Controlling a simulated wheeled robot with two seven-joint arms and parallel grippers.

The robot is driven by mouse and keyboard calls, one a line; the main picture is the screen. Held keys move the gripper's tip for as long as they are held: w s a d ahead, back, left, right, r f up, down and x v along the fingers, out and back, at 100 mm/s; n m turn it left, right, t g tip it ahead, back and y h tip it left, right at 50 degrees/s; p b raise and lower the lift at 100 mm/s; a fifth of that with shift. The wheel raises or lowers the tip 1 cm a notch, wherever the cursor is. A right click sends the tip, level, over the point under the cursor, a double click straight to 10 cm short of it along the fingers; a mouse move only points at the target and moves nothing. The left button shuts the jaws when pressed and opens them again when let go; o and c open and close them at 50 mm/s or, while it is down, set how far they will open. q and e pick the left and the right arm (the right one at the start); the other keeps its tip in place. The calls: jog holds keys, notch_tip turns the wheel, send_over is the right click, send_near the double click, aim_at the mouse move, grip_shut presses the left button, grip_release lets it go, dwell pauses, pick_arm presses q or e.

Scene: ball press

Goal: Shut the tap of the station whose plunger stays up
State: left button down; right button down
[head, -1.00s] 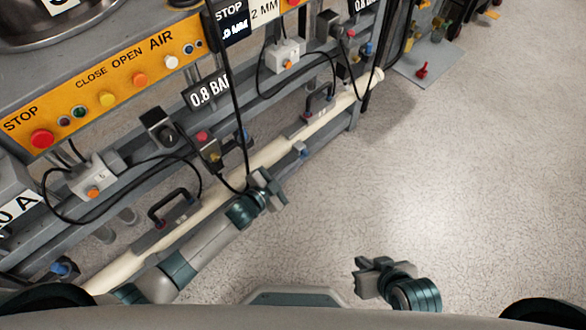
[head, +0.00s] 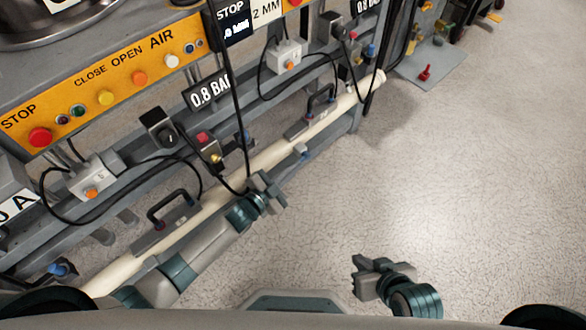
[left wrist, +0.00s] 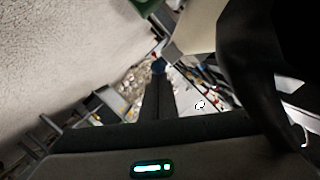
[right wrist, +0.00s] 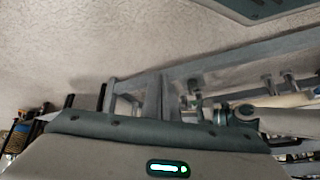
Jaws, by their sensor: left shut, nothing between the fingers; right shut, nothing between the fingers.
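The press stations stand along the left of the head view. I cannot tell whether these taps are open or shut. No plunger can be clearly made out. My left gripper (head: 272,190) is shut and empty, beside the cream pipe (head: 258,163) in the picture; contact cannot be told. My right gripper (head: 362,278) is shut and empty over bare floor.
A yellow button panel (head: 120,80) with a red stop button (head: 40,137) is at the upper left. Black cables hang before the frame, one near my left gripper. Black handles (head: 174,205) stand along the rail. A grey floor plate (head: 430,65) lies beyond. The floor at right is clear.

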pick_arm(q)
jog(key=shift+f, duration=0.15)
pick_arm(e)
jog(key=shift+a+r+t, duration=0.2)
jog(key=shift+a+t, duration=0.1)
jog(key=shift+a, duration=0.35)
pick_arm(q)
jog(key=shift+b, duration=0.3)
